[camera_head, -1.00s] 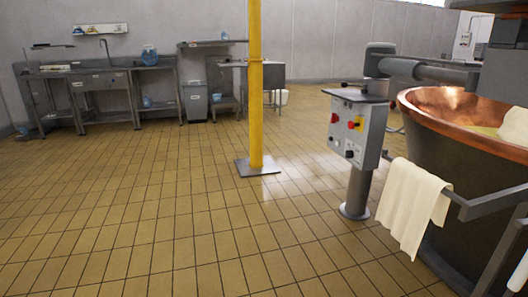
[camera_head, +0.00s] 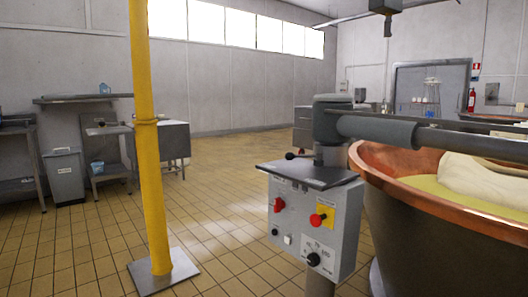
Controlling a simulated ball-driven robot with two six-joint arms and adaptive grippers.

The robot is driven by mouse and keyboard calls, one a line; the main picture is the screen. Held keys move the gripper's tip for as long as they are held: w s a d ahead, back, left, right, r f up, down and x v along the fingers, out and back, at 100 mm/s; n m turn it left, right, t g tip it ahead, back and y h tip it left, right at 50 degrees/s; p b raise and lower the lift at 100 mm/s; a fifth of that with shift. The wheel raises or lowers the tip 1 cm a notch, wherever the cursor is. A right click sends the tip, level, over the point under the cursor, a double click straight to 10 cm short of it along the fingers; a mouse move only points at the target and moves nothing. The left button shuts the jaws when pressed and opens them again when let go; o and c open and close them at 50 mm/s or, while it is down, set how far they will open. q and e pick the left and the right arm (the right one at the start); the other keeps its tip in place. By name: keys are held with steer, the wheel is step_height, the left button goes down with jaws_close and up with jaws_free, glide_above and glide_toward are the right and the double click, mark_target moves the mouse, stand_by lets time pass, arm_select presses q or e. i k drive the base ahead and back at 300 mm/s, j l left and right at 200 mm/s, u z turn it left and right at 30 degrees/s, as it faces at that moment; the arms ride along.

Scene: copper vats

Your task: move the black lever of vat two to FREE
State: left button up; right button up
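A grey control box (camera_head: 314,222) stands on a post beside a copper vat (camera_head: 430,210) in the right half of the view. A small black-tipped lever (camera_head: 292,156) sticks out to the left just above the box's top plate. The box front also carries a black knob (camera_head: 314,259), a red knob (camera_head: 279,205) and a red button on a yellow plate (camera_head: 318,219). No FREE label can be read, and I cannot tell whether this is vat two. Neither of my grippers is in view.
A yellow pole (camera_head: 153,150) on a square floor plate stands left of the box. A thick grey horizontal arm (camera_head: 385,130) reaches over the vat rim from the box. Steel tables and a bin (camera_head: 65,177) line the left wall. Tiled floor between pole and box is clear.

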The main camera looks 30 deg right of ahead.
mark_target(289, 156)
steer(key=i+z, duration=0.2)
steer(key=i, duration=0.3)
steer(key=i+j+z, duration=0.15)
steer(key=i, duration=0.3)
